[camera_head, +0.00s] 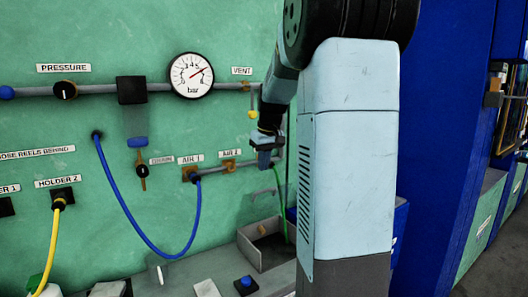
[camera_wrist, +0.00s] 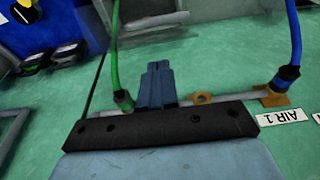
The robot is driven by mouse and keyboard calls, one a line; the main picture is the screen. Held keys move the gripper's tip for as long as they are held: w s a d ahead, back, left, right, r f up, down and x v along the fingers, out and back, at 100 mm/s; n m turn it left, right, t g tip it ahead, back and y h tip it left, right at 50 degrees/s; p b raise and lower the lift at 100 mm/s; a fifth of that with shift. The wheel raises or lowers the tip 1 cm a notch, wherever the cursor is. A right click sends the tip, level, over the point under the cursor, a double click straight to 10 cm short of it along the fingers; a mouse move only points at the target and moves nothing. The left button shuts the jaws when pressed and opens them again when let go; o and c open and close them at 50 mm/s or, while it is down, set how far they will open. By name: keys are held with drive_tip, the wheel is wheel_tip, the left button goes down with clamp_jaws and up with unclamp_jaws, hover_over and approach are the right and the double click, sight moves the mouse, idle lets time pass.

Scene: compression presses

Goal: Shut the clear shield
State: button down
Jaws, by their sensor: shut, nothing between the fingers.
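A faint see-through pane with a curved grey handle (camera_head: 264,191) shows below the AIR 2 outlet in the head view. It looks like the clear shield, but its edges are hard to make out, and I cannot tell how far open it is. A similar grey handle (camera_wrist: 155,21) shows at the top of the wrist view, beyond my fingers. My gripper (camera_head: 265,160) is in front of the pipe by the AIR 2 outlet, above the handle and apart from it. In the wrist view my gripper's blue fingers (camera_wrist: 157,68) are together, with nothing between them.
A green hose (camera_wrist: 113,60) hangs close beside my fingers, and a blue hose (camera_head: 149,240) loops from AIR 1. A grey open bin (camera_head: 262,262) stands below. The pressure gauge (camera_head: 192,75) is on the green wall. My arm hides the wall's right part.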

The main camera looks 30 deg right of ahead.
drive_tip(key=f, duration=0.3)
drive_tip(key=shift+s+f, duration=0.85)
drive_tip(key=shift+f, duration=0.3)
